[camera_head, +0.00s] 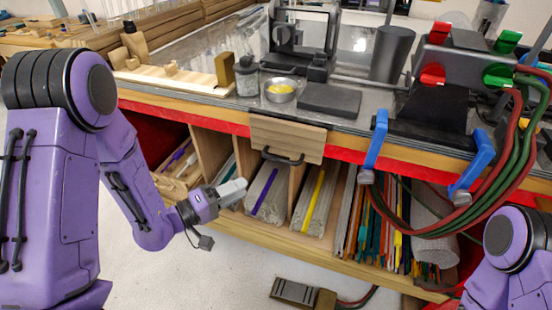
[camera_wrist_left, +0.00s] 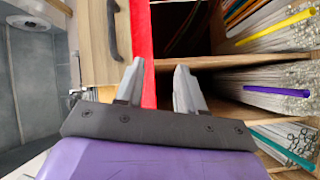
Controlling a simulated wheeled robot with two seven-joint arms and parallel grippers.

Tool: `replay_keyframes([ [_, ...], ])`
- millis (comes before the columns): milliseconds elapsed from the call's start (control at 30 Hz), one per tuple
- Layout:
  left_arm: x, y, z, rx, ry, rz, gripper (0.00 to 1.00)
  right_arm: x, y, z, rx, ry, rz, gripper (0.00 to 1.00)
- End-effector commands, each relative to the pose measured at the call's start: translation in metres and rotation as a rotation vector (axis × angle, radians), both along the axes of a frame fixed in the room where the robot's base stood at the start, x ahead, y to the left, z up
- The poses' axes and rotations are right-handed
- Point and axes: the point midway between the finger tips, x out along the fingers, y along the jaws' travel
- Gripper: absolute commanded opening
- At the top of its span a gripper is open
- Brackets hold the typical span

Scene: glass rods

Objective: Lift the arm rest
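The arm rest looks to be the light wooden board (camera_head: 287,138) with a black bar handle (camera_head: 283,157) along its lower edge. It hangs at the front edge of the workbench, across the red strip. In the left wrist view the board (camera_wrist_left: 95,45) and its handle (camera_wrist_left: 113,30) show at upper left. My left gripper (camera_head: 235,189) is below and left of the handle, in front of the shelf, apart from the board. In the left wrist view its two fingers (camera_wrist_left: 160,74) are spread, with nothing between them. My right gripper is out of view.
Shelf compartments under the bench hold bundled glass rods (camera_head: 266,195) and coloured rods (camera_head: 385,225). Above the board are a dark block (camera_head: 329,100) and a metal bowl (camera_head: 280,91). Blue clamps (camera_head: 375,140) and hoses hang at right. A pedal (camera_head: 296,292) lies on the floor.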

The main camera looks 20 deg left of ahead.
Motion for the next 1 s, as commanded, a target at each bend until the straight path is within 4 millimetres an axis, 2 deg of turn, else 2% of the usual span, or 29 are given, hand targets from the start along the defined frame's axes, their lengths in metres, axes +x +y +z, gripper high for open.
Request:
replay_keyframes([
  [33,-0.002,-0.001,0.022,-0.064,-0.025,-0.053,0.38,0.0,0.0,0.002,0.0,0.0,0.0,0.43],
  [100,-0.007,-0.004,0.042,-0.135,-0.037,-0.123,0.38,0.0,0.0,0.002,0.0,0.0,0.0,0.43],
  [200,-0.011,-0.007,0.055,-0.183,-0.038,-0.177,0.38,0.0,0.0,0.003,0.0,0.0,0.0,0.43],
  [367,0.002,-0.026,0.061,-0.188,-0.035,-0.194,0.38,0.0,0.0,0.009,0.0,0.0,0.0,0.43],
  [600,0.038,-0.065,0.068,-0.185,-0.037,-0.193,0.38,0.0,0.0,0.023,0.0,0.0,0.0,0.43],
  [700,0.049,-0.076,0.069,-0.186,-0.036,-0.191,0.38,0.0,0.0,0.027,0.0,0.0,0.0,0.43],
  [1000,0.057,-0.084,0.068,-0.188,-0.038,-0.186,0.38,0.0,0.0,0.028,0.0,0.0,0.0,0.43],
])
